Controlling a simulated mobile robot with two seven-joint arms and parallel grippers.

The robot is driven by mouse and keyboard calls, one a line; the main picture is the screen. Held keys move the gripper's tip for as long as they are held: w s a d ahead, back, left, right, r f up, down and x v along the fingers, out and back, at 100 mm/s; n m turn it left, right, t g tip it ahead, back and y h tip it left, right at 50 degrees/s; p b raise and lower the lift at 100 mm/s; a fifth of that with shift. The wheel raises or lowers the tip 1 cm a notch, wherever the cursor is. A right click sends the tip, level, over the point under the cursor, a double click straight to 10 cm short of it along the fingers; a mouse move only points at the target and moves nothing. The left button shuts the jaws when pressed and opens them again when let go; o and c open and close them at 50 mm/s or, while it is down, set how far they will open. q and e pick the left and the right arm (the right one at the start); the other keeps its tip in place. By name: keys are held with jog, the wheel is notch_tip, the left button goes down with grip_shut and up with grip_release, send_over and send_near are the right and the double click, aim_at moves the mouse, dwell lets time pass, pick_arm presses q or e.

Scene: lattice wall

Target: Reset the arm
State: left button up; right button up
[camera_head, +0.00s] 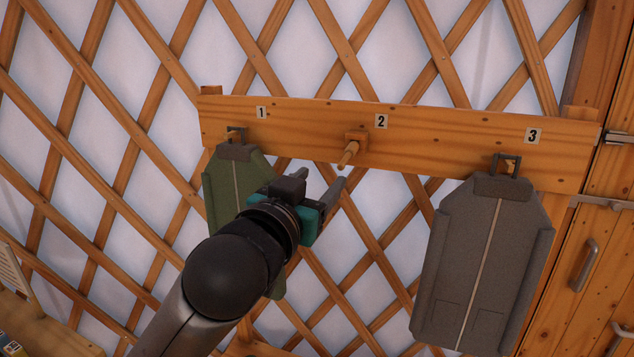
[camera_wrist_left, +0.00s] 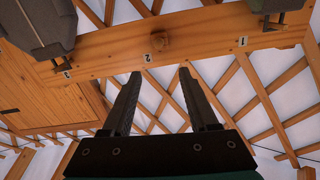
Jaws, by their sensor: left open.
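My left gripper (camera_head: 322,180) is raised in front of the lattice wall, just below the peg marked 2 (camera_head: 349,152). Its two fingers are apart, with nothing between them. In the left wrist view the open fingers (camera_wrist_left: 160,76) point toward the rail, and the bare peg (camera_wrist_left: 160,40) shows beyond their tips. My left arm covers part of a green garment (camera_head: 222,190) that hangs from peg 1. My right gripper is not in view.
A wooden rail (camera_head: 440,145) with numbered pegs crosses the lattice wall. A grey garment (camera_head: 483,265) hangs from peg 3. A wooden door (camera_head: 590,240) with metal handles stands at the right. A wooden surface (camera_head: 50,338) shows at the lower left.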

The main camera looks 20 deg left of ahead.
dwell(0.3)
pick_arm(q)
jog(key=w+a+f+g+y+b, duration=0.1)
jog(key=w+a+f+g, duration=0.15)
jog(key=f, duration=1.05)
jog(key=w+a+f+g+b, duration=0.1)
jog(key=w+f+g, duration=0.25)
jog(key=f, duration=0.95)
jog(key=s+a+f+g, duration=0.1)
jog(key=s+f+g, duration=0.15)
jog(key=f, duration=0.95)
jog(key=s+a+f+g, duration=0.1)
jog(key=s+f, duration=0.3)
jog(key=f, duration=0.8)
jog(key=s+f+g+b, duration=0.2)
jog(key=s+f+g, duration=0.2)
jog(key=s+f, duration=1.45)
jog(key=s+d+f+g, duration=0.1)
jog(key=s+f, duration=0.4)
jog(key=s, duration=0.7)
jog(key=s+d+f+g, duration=0.1)
jog(key=s+f, duration=0.3)
jog(key=s, duration=0.8)
jog(key=shift+s+f+m+g+b, duration=0.3)
jog(key=shift+f+m+g+b, duration=0.1)
jog(key=shift+g, duration=0.35)
